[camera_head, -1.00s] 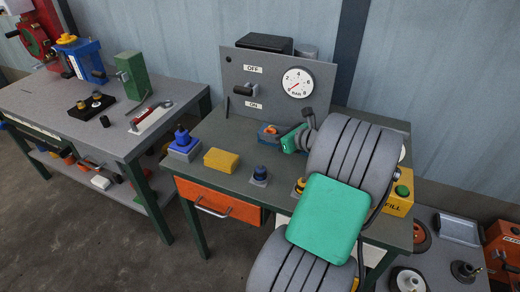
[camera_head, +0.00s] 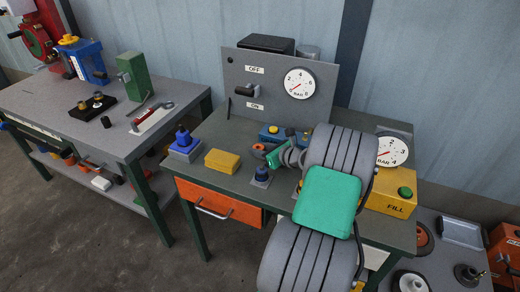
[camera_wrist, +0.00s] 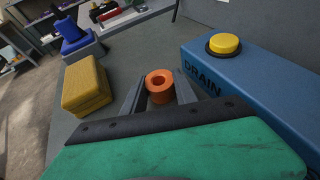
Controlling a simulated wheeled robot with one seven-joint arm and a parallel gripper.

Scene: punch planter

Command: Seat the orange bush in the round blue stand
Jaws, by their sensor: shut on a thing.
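The orange bush (camera_wrist: 159,88) is a short ring with a central hole, held between the finger tips of my gripper (camera_wrist: 158,92) in the wrist view. In the head view the bush (camera_head: 258,148) shows at the tip of my gripper (camera_head: 264,152), above the bench. The fingers are shut on it. The round blue stand (camera_head: 262,173) is a dark blue post on a grey base, nearer the bench front than the bush and apart from it. I cannot make out this stand in the wrist view.
A yellow block (camera_head: 222,162) lies left of the round stand, with another blue stand (camera_head: 185,140) beyond it. The blue DRAIN box (camera_wrist: 245,80) is close on the gripper's right in the wrist view. A yellow FILL box (camera_head: 393,200) stands at the bench's right.

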